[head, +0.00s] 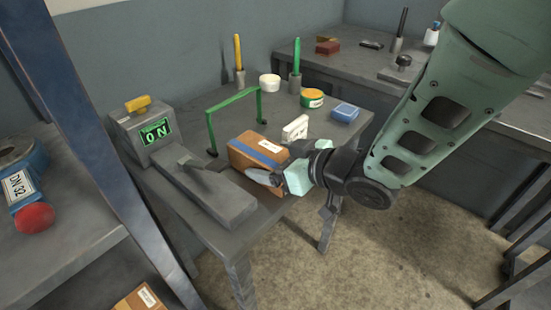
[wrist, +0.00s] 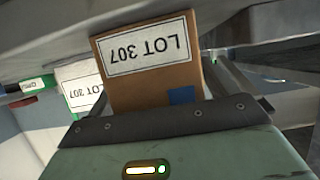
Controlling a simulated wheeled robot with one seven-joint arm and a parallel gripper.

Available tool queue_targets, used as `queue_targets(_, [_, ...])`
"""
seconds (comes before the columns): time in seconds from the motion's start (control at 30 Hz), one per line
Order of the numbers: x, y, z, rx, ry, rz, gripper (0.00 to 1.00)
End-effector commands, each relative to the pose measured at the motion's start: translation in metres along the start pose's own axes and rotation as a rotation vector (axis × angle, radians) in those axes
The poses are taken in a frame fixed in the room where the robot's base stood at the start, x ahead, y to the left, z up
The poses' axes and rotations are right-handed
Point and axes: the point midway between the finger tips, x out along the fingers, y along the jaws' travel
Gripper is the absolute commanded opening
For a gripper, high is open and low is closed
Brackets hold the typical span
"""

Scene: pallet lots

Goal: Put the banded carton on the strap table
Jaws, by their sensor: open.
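The banded carton (head: 257,152), brown with a blue band and a white label, sits on the grey strap table (head: 308,132). In the wrist view the carton (wrist: 155,84) fills the middle, with its LOT 307 label upside down and a patch of blue band low on its face. My gripper (head: 267,178) is open at the carton's near right end. One grey finger shows beside the carton; the other is mostly hidden in the head view. Whether the fingers touch the carton cannot be told.
A strapping machine (head: 182,165) reading ON stands left of the carton. A green wire frame (head: 235,98) stands behind it. A shelf (head: 60,245) with a blue post is left.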

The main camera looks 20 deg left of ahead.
Motion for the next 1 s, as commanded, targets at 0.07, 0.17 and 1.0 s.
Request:
queue_targets(0.07, [-0.002, 0.0, -0.003, 0.0, 0.0, 0.0, 0.85])
queue_targets(0.17, [-0.015, 0.001, -0.003, 0.002, 0.001, 0.002, 0.85])
queue_targets(1.0, [-0.121, 0.0, -0.002, 0.0, 0.0, 0.0, 0.85])
